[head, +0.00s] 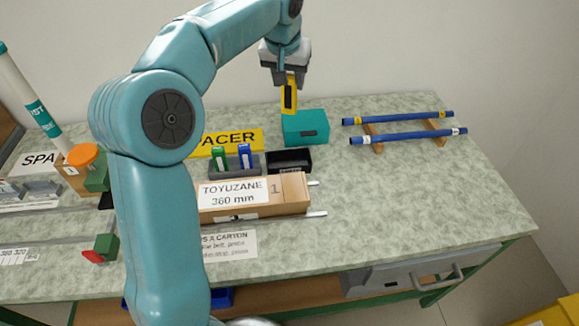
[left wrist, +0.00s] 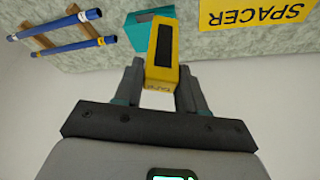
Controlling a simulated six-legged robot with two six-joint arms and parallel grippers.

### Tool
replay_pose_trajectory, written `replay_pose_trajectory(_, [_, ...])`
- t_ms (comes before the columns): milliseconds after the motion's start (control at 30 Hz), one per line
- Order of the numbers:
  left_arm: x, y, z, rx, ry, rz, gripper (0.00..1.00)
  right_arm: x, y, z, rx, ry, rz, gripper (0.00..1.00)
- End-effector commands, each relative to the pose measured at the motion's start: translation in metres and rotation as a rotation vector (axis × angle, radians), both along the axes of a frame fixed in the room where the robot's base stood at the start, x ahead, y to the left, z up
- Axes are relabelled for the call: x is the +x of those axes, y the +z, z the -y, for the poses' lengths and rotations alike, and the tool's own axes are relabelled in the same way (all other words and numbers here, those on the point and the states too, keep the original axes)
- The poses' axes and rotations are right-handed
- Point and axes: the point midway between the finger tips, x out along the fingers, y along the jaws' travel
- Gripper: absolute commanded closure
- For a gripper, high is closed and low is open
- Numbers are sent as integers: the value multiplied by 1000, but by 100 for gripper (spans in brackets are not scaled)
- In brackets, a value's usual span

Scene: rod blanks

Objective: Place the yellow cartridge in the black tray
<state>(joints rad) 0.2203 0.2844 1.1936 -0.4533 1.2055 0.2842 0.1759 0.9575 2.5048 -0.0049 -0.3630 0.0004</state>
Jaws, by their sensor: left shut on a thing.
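The yellow cartridge (head: 289,95) has a dark panel on its face and hangs upright in my left gripper (head: 287,76). The gripper is shut on its upper end and holds it above the table, at the left edge of a teal box. In the left wrist view the cartridge (left wrist: 163,65) sits between the two fingers (left wrist: 160,88). The black tray (head: 289,155) stands on the table, below the cartridge in the head view and in front of the teal box. Its inside is mostly dark. My right gripper is not in view.
The teal box (head: 305,127) stands behind the black tray. A grey tray (head: 233,168) with a green and a blue cartridge is to its left. A carton (head: 255,197) lies in front. Two blue rods (head: 400,118) rest on wooden supports at the right. The table's right front is clear.

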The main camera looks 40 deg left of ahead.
Motion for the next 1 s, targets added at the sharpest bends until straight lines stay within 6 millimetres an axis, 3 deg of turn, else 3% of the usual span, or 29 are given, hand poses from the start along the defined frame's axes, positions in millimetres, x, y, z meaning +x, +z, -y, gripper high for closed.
replay_pose_trajectory(133, [-2,-27,-3,-3,5,-4,90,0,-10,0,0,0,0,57])
replay_pose_trajectory(500, [0,-131,-1,-1,0,-4,90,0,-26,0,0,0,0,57])
replay_pose_trajectory(1000, [1,-195,-1,-2,2,-1,90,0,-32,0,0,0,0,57])
